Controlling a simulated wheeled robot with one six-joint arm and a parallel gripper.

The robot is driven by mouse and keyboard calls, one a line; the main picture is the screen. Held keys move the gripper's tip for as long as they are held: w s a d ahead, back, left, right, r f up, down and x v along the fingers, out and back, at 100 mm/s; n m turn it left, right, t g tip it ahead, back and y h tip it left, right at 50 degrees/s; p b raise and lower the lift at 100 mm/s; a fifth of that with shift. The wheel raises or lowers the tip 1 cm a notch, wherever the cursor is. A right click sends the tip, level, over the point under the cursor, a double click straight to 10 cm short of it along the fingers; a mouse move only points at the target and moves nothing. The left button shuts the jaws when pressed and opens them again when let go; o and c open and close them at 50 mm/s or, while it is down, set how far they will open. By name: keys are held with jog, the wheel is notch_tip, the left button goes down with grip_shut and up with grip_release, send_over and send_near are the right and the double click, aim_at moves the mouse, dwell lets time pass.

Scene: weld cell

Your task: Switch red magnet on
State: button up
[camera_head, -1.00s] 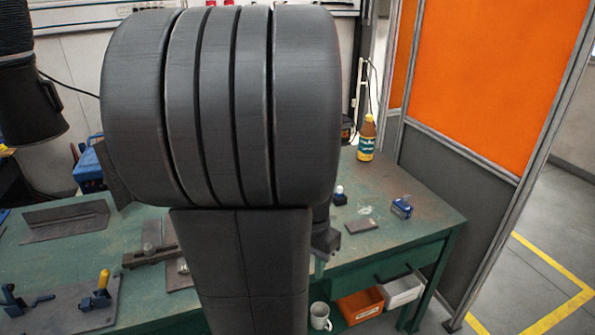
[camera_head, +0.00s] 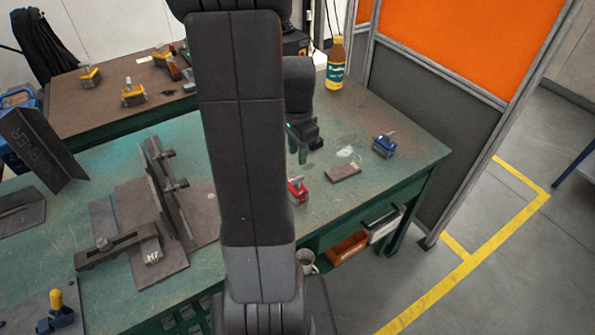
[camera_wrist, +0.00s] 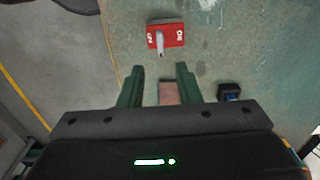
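The red magnet (camera_head: 297,190) sits on the green bench beside my arm, which partly hides it in the head view. In the wrist view the red magnet (camera_wrist: 178,28) is whole, just beyond my fingertips, with OFF on its left and ON on its right. Its grey lever (camera_wrist: 160,43) lies nearer the OFF side. My gripper (camera_wrist: 158,72) is open and empty, its two green fingers apart and short of the magnet. In the head view my gripper (camera_head: 300,150) hangs over the bench, behind the magnet.
A dark steel plate (camera_head: 343,173) and a blue magnet (camera_head: 384,145) lie right of the red one. A bottle (camera_head: 335,65) stands at the back. A fixture with an upright plate (camera_head: 160,190) fills the bench left of my arm. A mug (camera_head: 306,260) and bins are below.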

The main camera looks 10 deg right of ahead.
aim_at(298, 177)
notch_tip(298, 177, down, 9)
dwell(0.3)
grip_shut()
